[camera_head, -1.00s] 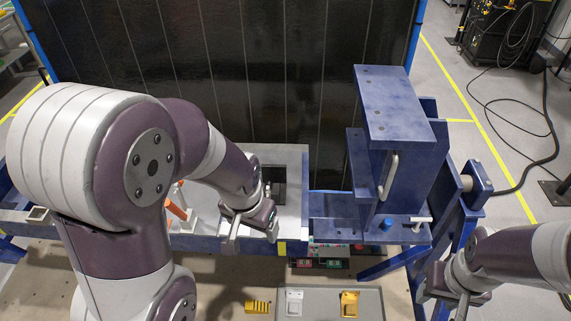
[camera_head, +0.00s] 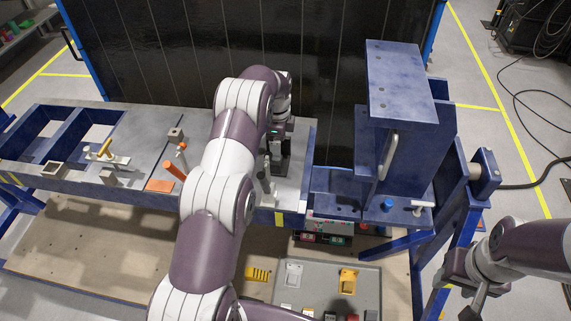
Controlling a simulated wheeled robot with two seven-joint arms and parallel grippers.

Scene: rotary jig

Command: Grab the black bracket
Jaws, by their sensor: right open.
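The black bracket (camera_head: 284,158) appears as a dark block at the right end of the grey-topped blue jig table (camera_head: 150,135). My left arm runs from the bottom of the view up past its left side. The left wrist (camera_head: 280,100) is bent over just behind the bracket; its fingertips are hidden, so I cannot tell its opening or whether it touches. My right gripper (camera_head: 474,292) is open and empty at the lower right, well away from the bracket.
A tall blue fixture (camera_head: 398,95) with a grey handle stands right of the bracket. An orange-handled clamp (camera_head: 174,170) and a yellow-handled clamp (camera_head: 106,153) are on the table to the left. A grey tray (camera_head: 320,285) with yellow and white parts lies below.

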